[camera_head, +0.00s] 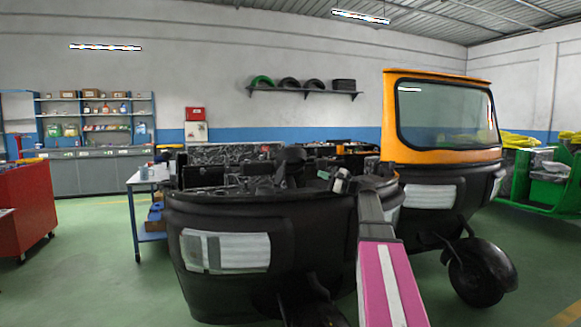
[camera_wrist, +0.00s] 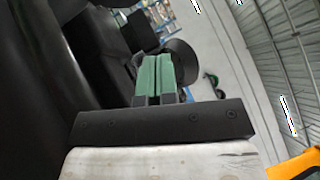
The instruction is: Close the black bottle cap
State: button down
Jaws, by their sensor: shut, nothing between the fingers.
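My gripper (camera_head: 332,177) is above the open body of the black rickshaw (camera_head: 310,225) in the head view, at the end of my arm. In the wrist view my gripper (camera_wrist: 155,72) shows two green finger pads pressed together, with nothing between them. A dark rounded shape (camera_wrist: 183,60) shows just beyond the fingertips; I cannot tell what it is. I cannot make out a bottle or a black bottle cap in either view.
A yellow-framed windshield (camera_head: 440,112) rises right of my arm. A white-topped table (camera_head: 150,174) stands at left, and a red cabinet (camera_head: 30,205) farther left. Wall shelves (camera_head: 95,115) hold several items. Green floor (camera_head: 95,270) is clear at lower left.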

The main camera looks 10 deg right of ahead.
aim_at(281, 173)
jog(key=s+a+x, duration=0.1)
jog(key=s+x, duration=0.1)
jog(key=x, duration=1.1)
jog(key=shift+s+r, duration=0.2)
jog(key=shift+r, duration=0.1)
jog(key=shift+a, duration=0.2)
